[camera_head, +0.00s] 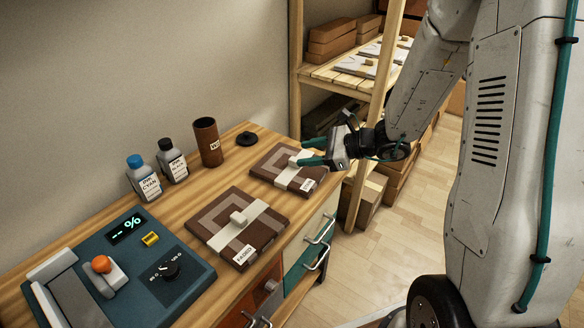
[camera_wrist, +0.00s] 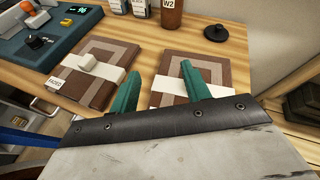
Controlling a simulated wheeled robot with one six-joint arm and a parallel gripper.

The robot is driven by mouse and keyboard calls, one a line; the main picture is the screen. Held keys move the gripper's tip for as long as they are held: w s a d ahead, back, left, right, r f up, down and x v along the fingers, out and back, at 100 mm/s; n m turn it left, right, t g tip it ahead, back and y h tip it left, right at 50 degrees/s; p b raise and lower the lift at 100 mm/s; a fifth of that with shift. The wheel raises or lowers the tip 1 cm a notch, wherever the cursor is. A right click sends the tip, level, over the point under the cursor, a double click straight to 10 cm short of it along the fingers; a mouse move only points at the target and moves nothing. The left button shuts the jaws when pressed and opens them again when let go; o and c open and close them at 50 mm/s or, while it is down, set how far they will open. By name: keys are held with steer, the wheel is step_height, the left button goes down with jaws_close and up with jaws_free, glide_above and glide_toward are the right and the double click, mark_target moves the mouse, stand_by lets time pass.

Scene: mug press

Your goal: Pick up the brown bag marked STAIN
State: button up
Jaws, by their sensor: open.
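The far brown bag (camera_head: 268,167) lies flat on the wooden bench, with a white band and a small white label (camera_head: 307,184) whose print is too small to read surely. It also shows in the wrist view (camera_wrist: 222,78). A second brown bag (camera_head: 222,212) lies nearer, with a white band, a pale block on top and a label that seems to read FADED; it also shows in the wrist view (camera_wrist: 105,52). My gripper (camera_head: 306,152) is open and empty, its green fingers over the far bag's right part.
A dark teal press device (camera_head: 190,288) with an orange knob stands at the front left. Two ink bottles (camera_head: 144,184), a brown cup (camera_head: 208,145) and a black lid (camera_head: 246,138) stand along the bench's back. A wooden shelf (camera_head: 340,78) with boxes stands beyond.

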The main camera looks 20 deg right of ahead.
mark_target(292, 164)
steer(key=w+d+f+m, duration=0.1)
steer(key=f, duration=0.1)
steer(key=w+d+f+m+t+h, duration=0.1)
steer(key=d+f+m, duration=0.1)
steer(key=w+d+f+m+t, duration=0.1)
steer(key=f, duration=0.1)
steer(key=shift+d+f+m+h, duration=0.1)
steer(key=shift+d+m+h, duration=0.2)
steer(key=shift+h, duration=0.1)
steer(key=shift+w+f, duration=0.15)
steer(key=shift+f, duration=0.15)
steer(key=x, duration=0.7)
steer(key=shift+w+a+r, duration=0.1)
steer(key=shift+w+a, duration=0.05)
steer(key=shift+w, duration=0.05)
steer(key=shift+t, duration=0.3)
jaws_close()
